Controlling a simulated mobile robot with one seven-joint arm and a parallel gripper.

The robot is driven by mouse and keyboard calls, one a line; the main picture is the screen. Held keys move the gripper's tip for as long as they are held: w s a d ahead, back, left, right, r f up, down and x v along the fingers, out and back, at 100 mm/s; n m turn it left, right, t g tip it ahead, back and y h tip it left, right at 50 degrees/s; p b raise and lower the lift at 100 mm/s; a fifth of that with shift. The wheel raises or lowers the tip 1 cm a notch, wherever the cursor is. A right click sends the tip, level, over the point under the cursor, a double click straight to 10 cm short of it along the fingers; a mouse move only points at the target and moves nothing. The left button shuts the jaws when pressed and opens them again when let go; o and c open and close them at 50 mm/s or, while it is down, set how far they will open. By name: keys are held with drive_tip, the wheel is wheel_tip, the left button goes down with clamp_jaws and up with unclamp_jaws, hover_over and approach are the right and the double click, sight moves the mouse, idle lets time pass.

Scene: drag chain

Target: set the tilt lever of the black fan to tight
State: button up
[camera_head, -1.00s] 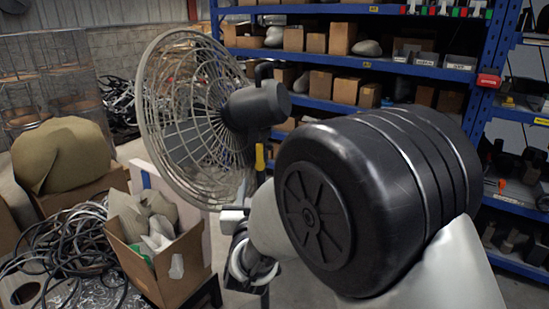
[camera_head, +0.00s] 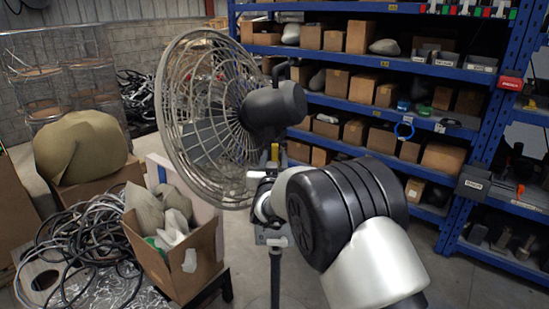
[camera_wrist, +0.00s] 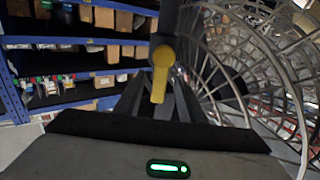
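The black fan has a round grey wire cage and a black motor housing (camera_head: 275,106) in the head view. Its cage also fills the right of the wrist view (camera_wrist: 245,70). The yellow tilt lever (camera_head: 275,152) shows small below the motor. In the wrist view the lever (camera_wrist: 161,75) hangs down from a dark pivot, slightly tilted. My gripper (camera_wrist: 158,92) has its two dark fingers apart, one on each side of the lever's lower end in the picture. I cannot tell whether either finger touches it. In the head view the fingers are not clear.
Blue shelving (camera_head: 350,105) with boxes stands behind the fan. An open carton (camera_head: 200,262) with crumpled paper and coiled black cables (camera_head: 75,245) lie at lower left. A brown bundle (camera_head: 80,147) sits behind them. Floor is free at the lower right.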

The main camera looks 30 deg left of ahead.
clamp_jaws()
drive_tip(key=shift+a+n, duration=0.1)
drive_tip(key=shift+n, duration=0.2)
drive_tip(key=shift+s+a+f+n+b, duration=0.3)
drive_tip(key=shift+a+f+n, duration=0.25)
drive_tip(key=shift+n, duration=2.35)
drive_tip(key=shift+s+a+f+n+b, duration=0.2)
drive_tip(key=shift+s+a+f+n, duration=0.3)
drive_tip(key=shift+n, duration=2.4)
drive_tip(key=shift+s+a+f+n+b, duration=0.2)
drive_tip(key=shift+a+f+n, duration=0.45)
drive_tip(key=shift+n, duration=2.25)
drive_tip(key=shift+d+f, duration=0.15)
drive_tip(key=shift+f, duration=0.05)
